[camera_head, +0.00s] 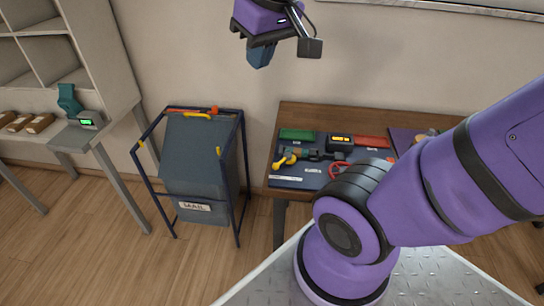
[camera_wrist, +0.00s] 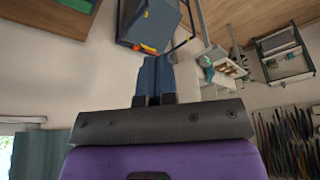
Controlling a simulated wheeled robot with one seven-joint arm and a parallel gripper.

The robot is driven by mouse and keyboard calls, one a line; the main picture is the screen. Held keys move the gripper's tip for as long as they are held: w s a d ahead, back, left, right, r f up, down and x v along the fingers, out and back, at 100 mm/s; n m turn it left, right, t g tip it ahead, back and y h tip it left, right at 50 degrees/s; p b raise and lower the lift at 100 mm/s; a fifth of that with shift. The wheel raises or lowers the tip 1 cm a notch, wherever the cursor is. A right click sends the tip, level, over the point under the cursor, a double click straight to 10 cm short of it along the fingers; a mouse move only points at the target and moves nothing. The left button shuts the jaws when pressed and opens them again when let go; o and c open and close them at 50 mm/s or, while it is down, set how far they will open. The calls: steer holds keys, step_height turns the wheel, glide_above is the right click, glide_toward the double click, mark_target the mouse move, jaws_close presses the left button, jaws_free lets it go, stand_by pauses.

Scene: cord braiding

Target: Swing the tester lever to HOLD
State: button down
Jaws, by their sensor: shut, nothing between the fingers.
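My gripper (camera_head: 261,56) is high in front of the wall at the top of the head view, its blue fingers pointing down. It is shut and empty. Its blue fingers (camera_wrist: 154,77) lie together in the wrist view. It is well away from the workbench (camera_head: 271,184). On the bench's dark mat are a black box with a lit amber display (camera_head: 340,142), a teal and black tool-like piece with yellow parts (camera_head: 308,154) and a red ring (camera_head: 341,168). I cannot tell which is the tester lever, and no HOLD label is readable.
A blue-framed bin labelled MAIL (camera_head: 200,155) stands left of the bench. Left of it is a shelf unit (camera_head: 45,50) above a counter with a teal device (camera_head: 69,99) and brown blocks (camera_head: 38,124). My arm covers the bench's right part. Wall space around my gripper is clear.

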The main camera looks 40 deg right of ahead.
steer(key=w+d+f+g, duration=0.3)
steer(key=w+d+f, duration=0.3)
steer(key=w+f, duration=0.5)
steer(key=w+d+f+g, duration=0.3)
steer(key=w+d+f, duration=0.2)
steer(key=w+f, duration=0.55)
steer(key=w+d+f+n+g, duration=0.15)
steer(key=d+f, duration=0.25)
steer(key=f, duration=0.7)
steer(key=shift+h, duration=0.3)
steer(key=s+x, duration=0.1)
steer(key=x, duration=0.7)
steer(key=s+x, duration=0.1)
steer(key=x, duration=0.3)
steer(key=shift+s+d+r, duration=0.25)
steer(key=shift+s+d, duration=0.05)
steer(key=shift+s, duration=0.5)
